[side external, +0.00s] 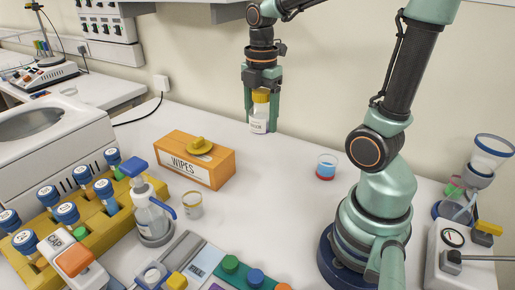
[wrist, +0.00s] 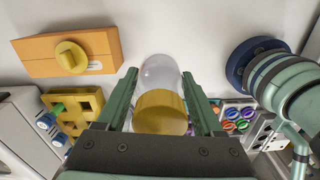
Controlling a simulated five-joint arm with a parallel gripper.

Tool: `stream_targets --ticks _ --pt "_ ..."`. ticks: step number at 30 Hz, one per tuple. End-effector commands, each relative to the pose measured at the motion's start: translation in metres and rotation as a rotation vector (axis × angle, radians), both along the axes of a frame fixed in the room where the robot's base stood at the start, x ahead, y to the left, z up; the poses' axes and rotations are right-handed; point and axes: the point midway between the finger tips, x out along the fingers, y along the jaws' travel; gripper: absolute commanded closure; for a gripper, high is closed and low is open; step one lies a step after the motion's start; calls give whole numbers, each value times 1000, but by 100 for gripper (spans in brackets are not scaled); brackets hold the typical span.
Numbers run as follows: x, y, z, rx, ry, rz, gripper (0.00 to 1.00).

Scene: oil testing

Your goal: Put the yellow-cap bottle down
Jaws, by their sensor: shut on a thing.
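The yellow-cap bottle (side external: 259,118) is clear to whitish with a label and stands upright between the fingers of my gripper (side external: 261,124). My gripper points down and is shut on the bottle, one finger on each side. In the wrist view the bottle's clear body (wrist: 160,73) and yellow cap (wrist: 160,113) show between the two green fingers (wrist: 160,74). The bottle's base is near the back of the white bench (side external: 300,165). I cannot tell whether it touches the bench.
An orange wipes box (side external: 197,160) with a yellow knob lies left of the bottle. A small beaker of blue liquid (side external: 326,167) stands to the right. A spray bottle (side external: 148,205), a small cup (side external: 192,204) and a yellow rack (side external: 85,225) are at front left. Bench between box and beaker is clear.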

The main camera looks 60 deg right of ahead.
Motion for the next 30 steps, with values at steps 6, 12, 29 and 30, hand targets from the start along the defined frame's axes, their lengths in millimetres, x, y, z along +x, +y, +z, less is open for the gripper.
stream_targets --ticks 6,12,29,30 --pt "-9 -29 -1 0 -1 -28 100" --pt "-12 -30 -33 3 7 -28 100" --pt "-11 -30 -154 1 4 -27 100" --pt "-11 -30 -158 1 3 -27 100"
